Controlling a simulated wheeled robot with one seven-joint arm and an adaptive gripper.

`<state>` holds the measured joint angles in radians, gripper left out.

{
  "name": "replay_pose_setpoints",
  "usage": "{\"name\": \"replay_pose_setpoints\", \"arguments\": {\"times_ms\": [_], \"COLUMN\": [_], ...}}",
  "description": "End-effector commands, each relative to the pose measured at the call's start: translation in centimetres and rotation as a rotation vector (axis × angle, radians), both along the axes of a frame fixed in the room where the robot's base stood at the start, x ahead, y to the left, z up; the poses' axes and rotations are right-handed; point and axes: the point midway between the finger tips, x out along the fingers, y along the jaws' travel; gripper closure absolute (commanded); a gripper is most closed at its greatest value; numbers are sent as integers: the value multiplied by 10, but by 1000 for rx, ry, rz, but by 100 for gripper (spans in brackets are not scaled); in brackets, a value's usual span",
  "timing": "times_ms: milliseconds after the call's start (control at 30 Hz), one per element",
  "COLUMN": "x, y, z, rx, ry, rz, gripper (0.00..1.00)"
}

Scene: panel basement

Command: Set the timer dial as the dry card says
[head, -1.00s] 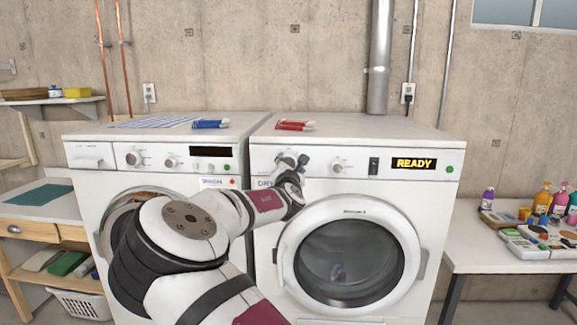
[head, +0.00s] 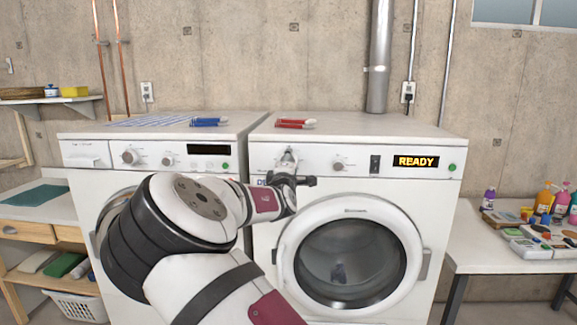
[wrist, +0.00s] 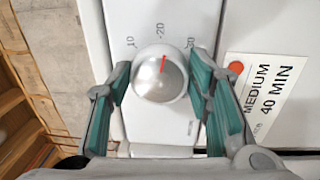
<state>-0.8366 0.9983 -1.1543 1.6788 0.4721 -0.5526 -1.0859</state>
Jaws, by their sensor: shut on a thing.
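The timer dial (wrist: 156,84) is a round silver knob with a red pointer line in the wrist view. The line points close to the 20 mark, a little toward 30; 10, 20 and 30 show around it. My gripper (wrist: 160,76) has its teal finger pads on both sides of the dial and is shut on it. A white card (wrist: 268,92) beside the dial reads "MEDIUM 40 MIN" with a red dot. In the head view, my gripper (head: 290,178) is at the left of the right machine's panel and mostly covers the card.
The right machine (head: 400,195) has a round door (head: 350,260), a smaller knob (head: 338,163), a switch (head: 375,164) and a display (head: 416,162) reading "READY". A second machine (head: 80,185) stands close on the left. Red tubes (head: 295,124) and blue tubes (head: 208,122) lie on top.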

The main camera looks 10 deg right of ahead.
Motion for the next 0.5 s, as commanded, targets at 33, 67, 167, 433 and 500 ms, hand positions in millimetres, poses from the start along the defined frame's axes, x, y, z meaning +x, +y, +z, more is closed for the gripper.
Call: {"name": "replay_pose_setpoints", "arguments": {"times_ms": [33, 67, 167, 433, 500], "x": [0, 0, 0, 0, 1], "y": [-1, -1, -1, 0, 0], "z": [-1, -1, -2, -3, -3], "rx": [45, 73, 163, 408, 470], "ry": [-13, -23, -51, -130, -150], "rz": [-2, -2, -2, -2, -3], "gripper": [82, 82, 82, 82, 82]}}
